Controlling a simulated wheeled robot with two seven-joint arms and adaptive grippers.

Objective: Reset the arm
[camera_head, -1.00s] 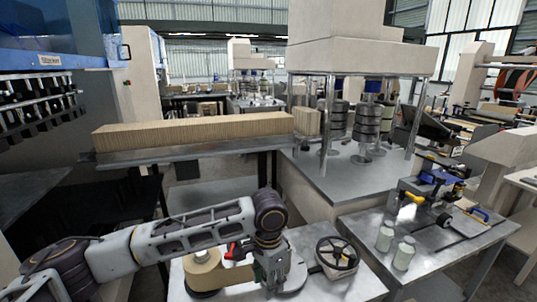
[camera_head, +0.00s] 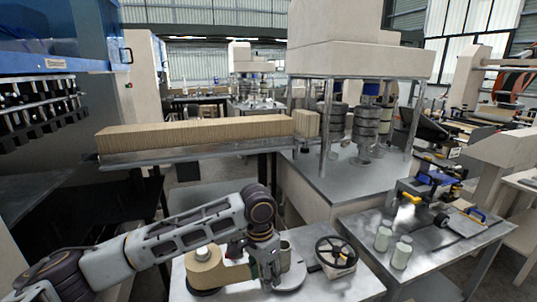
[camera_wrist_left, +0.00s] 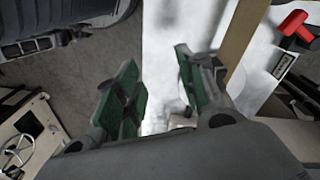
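My left arm comes in from the left, and its gripper (camera_head: 266,277) hangs low over the work table between the kraft roll (camera_head: 206,272) and a dark handwheel (camera_head: 336,252). In the left wrist view, the green-padded fingers (camera_wrist_left: 158,92) are apart with nothing between them. A brown paper strip (camera_head: 238,272) runs from the roll toward a round plate (camera_head: 292,280), passing behind the gripper. The strip also seems to show at the upper right of the wrist view (camera_wrist_left: 240,38). My right gripper is in neither view.
A grey cylinder (camera_head: 285,250) stands close beside the gripper. A red-headed tool (camera_wrist_left: 294,23) shows in the wrist view. A side table at right holds pale jars (camera_head: 402,254) and a blue-and-yellow device (camera_head: 428,188). A long stack of brown sheets (camera_head: 195,133) lies on the conveyor behind.

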